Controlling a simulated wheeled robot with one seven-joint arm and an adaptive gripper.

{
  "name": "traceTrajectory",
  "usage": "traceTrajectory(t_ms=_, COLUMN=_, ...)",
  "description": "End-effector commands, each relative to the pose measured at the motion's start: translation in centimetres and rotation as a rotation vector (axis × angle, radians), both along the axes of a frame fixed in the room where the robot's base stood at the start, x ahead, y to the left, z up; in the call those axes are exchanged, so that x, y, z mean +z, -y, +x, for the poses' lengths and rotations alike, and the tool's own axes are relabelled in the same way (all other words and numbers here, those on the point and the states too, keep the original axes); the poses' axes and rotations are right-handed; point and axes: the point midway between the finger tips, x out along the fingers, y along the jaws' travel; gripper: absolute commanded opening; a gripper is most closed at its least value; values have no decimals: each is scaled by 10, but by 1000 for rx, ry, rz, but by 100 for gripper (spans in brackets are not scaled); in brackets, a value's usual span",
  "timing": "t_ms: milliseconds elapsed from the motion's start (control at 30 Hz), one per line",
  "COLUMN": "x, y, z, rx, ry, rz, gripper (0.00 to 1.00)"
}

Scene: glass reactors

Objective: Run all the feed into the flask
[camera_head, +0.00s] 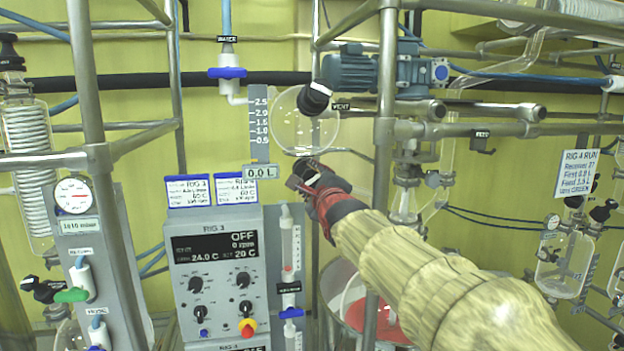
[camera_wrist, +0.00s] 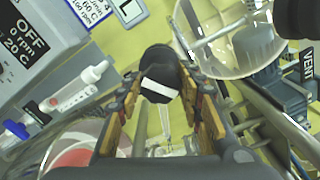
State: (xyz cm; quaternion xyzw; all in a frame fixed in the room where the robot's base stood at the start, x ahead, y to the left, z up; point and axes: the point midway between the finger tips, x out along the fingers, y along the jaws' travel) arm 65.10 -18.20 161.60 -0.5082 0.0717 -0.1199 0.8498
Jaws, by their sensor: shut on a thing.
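The round glass feed vessel (camera_head: 290,132) hangs above my gripper, beside a grey scale marked 0.5 to 2.5. It looks clear, and the readout (camera_head: 263,172) below shows 0.0 L. Its glass also shows at the top of the wrist view (camera_wrist: 222,45). My gripper (camera_head: 304,174) is shut on a black valve knob under the vessel. In the wrist view, the knob (camera_wrist: 157,72) with a white stripe sits between the fingers. The larger glass flask (camera_head: 350,290) below is partly hidden by my arm and a post; something red shows there.
A black VENT knob (camera_head: 313,98) sits on the feed vessel's front. The control box (camera_head: 218,275) at left reads OFF and 0 rpm. Steel posts (camera_head: 386,110) stand close right of the vessel. A blue-handled WATER valve (camera_head: 227,73) hangs at upper left.

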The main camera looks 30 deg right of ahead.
Motion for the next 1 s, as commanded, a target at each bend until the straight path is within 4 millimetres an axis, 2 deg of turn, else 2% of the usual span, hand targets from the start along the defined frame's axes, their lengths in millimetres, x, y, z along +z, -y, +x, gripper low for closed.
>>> traceTrajectory(t_ms=500, x=-2, y=1, z=0, rx=-1, ry=109, rz=401, gripper=11)
traceTrajectory(t_ms=1000, x=-3, y=1, z=0, rx=-2, ry=146, rz=533, gripper=11)
